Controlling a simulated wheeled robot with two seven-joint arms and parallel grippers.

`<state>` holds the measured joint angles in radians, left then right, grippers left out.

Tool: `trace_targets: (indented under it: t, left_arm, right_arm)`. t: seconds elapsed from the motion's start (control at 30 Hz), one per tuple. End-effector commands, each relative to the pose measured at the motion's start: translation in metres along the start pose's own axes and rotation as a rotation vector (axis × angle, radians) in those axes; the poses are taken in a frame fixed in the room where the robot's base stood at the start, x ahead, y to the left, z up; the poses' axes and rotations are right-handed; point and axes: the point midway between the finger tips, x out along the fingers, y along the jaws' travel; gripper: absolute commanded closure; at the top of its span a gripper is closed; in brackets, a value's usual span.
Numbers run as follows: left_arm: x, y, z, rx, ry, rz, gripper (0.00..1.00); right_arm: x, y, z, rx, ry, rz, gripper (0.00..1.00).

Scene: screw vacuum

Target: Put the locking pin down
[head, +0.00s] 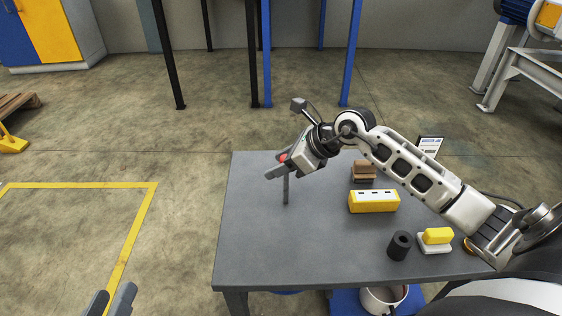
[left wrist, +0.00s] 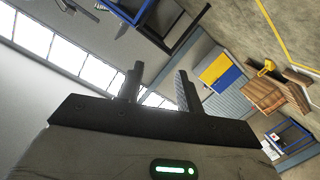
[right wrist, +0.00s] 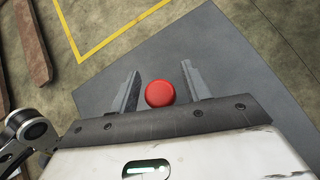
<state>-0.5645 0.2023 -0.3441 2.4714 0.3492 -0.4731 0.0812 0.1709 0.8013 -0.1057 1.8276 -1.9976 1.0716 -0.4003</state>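The locking pin has a red round head (right wrist: 160,94), which shows between my right gripper's fingers in the right wrist view. In the head view its grey shaft (head: 285,190) points straight down, and its lower end appears to meet the table top. My right gripper (head: 274,170) is around the upper part of the pin, over the left half of the table. Its fingers (right wrist: 159,75) are open, with a gap showing on both sides of the red head. My left gripper (head: 111,300) is open and empty, left of the table; its spread fingers show in the left wrist view (left wrist: 157,80).
The grey table (head: 255,245) holds a yellow block (head: 373,201), a brown stack (head: 363,171), a black cylinder (head: 399,245) and a yellow item on a white base (head: 437,238). Its left and front-left parts are clear. A white pot (head: 383,299) is below the front edge.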

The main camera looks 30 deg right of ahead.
Motion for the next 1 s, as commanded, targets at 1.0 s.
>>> trace_targets:
  t: [1.0]
  left_arm:
    - [-0.006, -0.011, 0.008, 0.137, -0.098, -0.074, 0.64]
  right_arm:
    - [-0.121, 0.001, 0.003, 0.0, 0.001, 0.001, 0.52]
